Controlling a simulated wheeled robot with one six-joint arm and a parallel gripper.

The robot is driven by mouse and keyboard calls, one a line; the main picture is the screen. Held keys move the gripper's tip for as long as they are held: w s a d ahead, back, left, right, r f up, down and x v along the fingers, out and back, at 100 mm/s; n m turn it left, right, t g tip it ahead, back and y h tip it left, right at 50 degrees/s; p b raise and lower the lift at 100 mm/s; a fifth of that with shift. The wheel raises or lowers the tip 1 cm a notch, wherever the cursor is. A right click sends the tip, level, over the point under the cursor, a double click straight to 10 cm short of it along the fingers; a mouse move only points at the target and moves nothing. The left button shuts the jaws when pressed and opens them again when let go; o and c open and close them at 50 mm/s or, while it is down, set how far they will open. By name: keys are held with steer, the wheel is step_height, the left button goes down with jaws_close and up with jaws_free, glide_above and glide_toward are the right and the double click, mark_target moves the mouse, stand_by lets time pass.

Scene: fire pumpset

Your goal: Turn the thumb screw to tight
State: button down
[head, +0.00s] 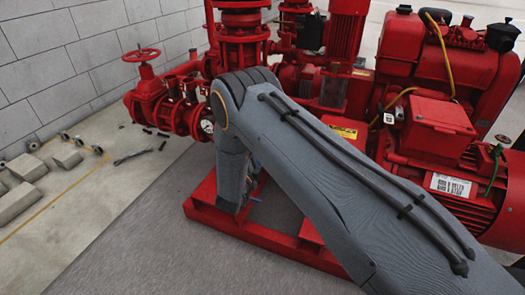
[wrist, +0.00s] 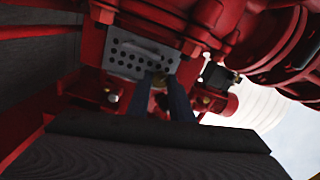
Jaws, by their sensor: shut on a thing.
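In the wrist view, my gripper (wrist: 159,88) reaches up from the bottom with its two dark fingers close together. It is shut on a small brass-coloured piece, the thumb screw (wrist: 158,80), of which only a little shows between the fingertips. The screw sits just below a grey plate with rows of round holes (wrist: 142,52) on a red housing. How far the screw is turned cannot be seen. In the head view my grey arm bends down in front of the red pumpset, and the arm hides the screw.
The red pumpset (head: 240,22) stands on a red base frame (head: 205,208). A handwheel valve (head: 147,85) is at its left, and a red engine (head: 435,125) at its right. Concrete blocks (head: 27,167) lie on the floor at far left. The grey floor in front is clear.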

steer(key=m+p, duration=0.5)
steer(key=m, duration=0.6)
steer(key=shift+f, duration=0.15)
steer(key=shift+m, duration=0.3)
steer(key=c, duration=1.8)
jaws_free()
steer(key=shift+c, duration=0.2)
steer(key=p+v, duration=0.1)
steer(key=v, duration=0.7)
steer(key=shift+p, duration=0.35)
